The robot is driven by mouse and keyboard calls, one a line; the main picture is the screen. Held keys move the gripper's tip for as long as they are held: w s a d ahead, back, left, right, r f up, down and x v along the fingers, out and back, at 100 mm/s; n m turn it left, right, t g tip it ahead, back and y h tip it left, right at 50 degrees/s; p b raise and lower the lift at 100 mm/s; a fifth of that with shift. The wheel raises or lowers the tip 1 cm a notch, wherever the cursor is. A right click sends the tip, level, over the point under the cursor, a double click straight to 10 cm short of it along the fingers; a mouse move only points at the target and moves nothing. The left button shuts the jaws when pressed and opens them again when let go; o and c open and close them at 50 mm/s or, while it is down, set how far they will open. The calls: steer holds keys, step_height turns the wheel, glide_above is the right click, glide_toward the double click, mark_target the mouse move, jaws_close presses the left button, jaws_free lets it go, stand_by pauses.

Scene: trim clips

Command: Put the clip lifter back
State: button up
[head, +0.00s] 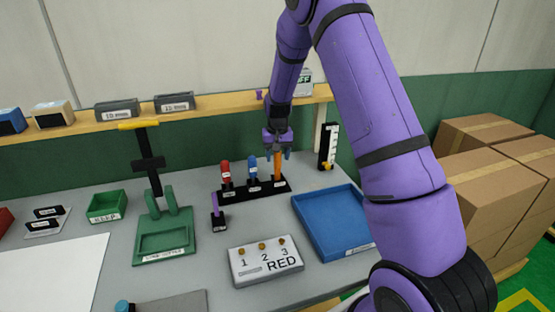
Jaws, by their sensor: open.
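A black rack (237,194) on the grey bench holds a red-topped tool (226,173), a blue-topped tool (252,172) and an orange-handled tool (277,166), all upright. Their labels are too small to read, so I cannot tell for certain which is the clip lifter; the orange one is under my gripper. My gripper (277,152) is open and points down at the top of the orange handle, its fingers at either side of it. Whether the fingers touch it cannot be told. A purple tool (215,206) stands in a small black holder left of the rack.
A blue tray (334,252) lies right of the rack. A white block marked RED (265,263) with numbered pegs is in front. A green fixture (164,248) with a tall black, yellow-topped part and a green bin (107,206) stand left. A shelf (90,127) runs behind.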

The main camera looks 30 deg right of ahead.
step_height(320, 180, up, 10)
steer(key=shift+r, duration=0.25)
steer(key=s+a+r+n+t, duration=0.1)
steer(key=s+a+r, duration=0.2)
steer(key=s+r, duration=0.6)
steer(key=s+a+r+n+t, duration=0.1)
steer(key=s+a+r+t, duration=0.15)
steer(key=s+r, duration=0.65)
steer(key=s+a+n+t, duration=0.1)
steer(key=s+a, duration=0.1)
steer(key=s, duration=0.8)
steer(key=s+a+r+n, duration=0.1)
steer(key=s+a, duration=0.1)
steer(key=s, duration=0.9)
steer(key=shift+a+r+t, duration=0.15)
steer(key=shift+a+t, duration=0.05)
steer(key=shift+t, duration=0.15)
